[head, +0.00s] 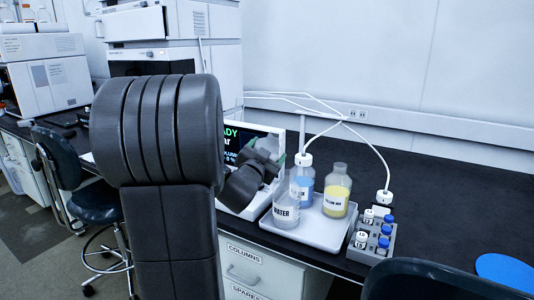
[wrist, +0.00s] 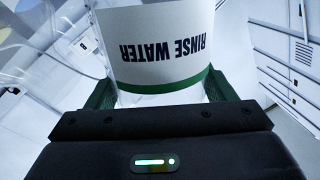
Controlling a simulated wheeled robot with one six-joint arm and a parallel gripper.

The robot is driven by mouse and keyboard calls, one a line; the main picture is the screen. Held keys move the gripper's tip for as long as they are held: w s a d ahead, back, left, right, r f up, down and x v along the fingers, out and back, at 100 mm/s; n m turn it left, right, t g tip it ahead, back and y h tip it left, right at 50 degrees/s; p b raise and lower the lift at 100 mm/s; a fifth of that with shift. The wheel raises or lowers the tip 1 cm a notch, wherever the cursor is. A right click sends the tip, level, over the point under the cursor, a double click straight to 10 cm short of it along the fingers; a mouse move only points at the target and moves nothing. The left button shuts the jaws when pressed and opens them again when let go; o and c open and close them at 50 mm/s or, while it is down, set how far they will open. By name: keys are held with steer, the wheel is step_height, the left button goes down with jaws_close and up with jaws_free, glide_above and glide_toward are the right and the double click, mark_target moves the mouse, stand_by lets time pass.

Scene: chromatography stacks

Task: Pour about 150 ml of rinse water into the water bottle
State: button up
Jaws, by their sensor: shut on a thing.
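My gripper (wrist: 160,92) is shut on a clear container with a white RINSE WATER label (wrist: 162,45) and a green band. Its green fingers clasp the two sides. The label reads upside down in the wrist view. In the head view my gripper (head: 272,162) is left of and above the bottles, partly hidden by my arm; I cannot make out the held container there. The clear bottle labelled WATER (head: 286,214) is at the left of the white tray (head: 318,238), just below my gripper. Its mouth and level are unclear.
A blue-liquid bottle (head: 304,187) with a tubed white cap and a yellow-liquid bottle (head: 337,197) share the tray. A vial rack (head: 372,241) with blue caps stands right of it. Another tubed cap (head: 384,197) is behind the rack. A screen (head: 240,140) stands behind my arm.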

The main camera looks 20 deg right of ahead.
steer(key=shift+m+b, duration=0.4)
steer(key=shift+b, duration=0.25)
steer(key=shift+w+m, duration=0.1)
steer(key=shift+m, duration=0.2)
steer(key=shift+w+a+f+m+h+b, duration=0.15)
steer(key=shift+f+m+b, duration=0.1)
steer(key=shift+m+b, duration=0.45)
steer(key=shift+w+a+f+m+h+b, duration=0.15)
steer(key=shift+m+b, duration=0.25)
steer(key=shift+b, duration=0.55)
steer(key=shift+s+d, duration=0.1)
steer(key=shift+f+m+h+b, duration=0.4)
steer(key=shift+f+m+b, duration=0.8)
steer(key=shift+b, duration=1)
steer(key=shift+r+m+h+b, duration=0.15)
steer(key=shift+m+b, duration=0.35)
steer(key=shift+m, duration=0.3)
steer(key=shift+r+m+h+b, duration=0.15)
steer(key=shift+m+b, duration=0.35)
steer(key=shift+m, duration=0.3)
steer(key=shift+f+m+g+h+b, duration=0.1)
steer(key=shift+m+g+h+b, duration=0.25)
steer(key=shift+m+b, duration=0.85)
steer(key=shift+r+m, duration=0.35)
steer(key=shift+m, duration=0.45)
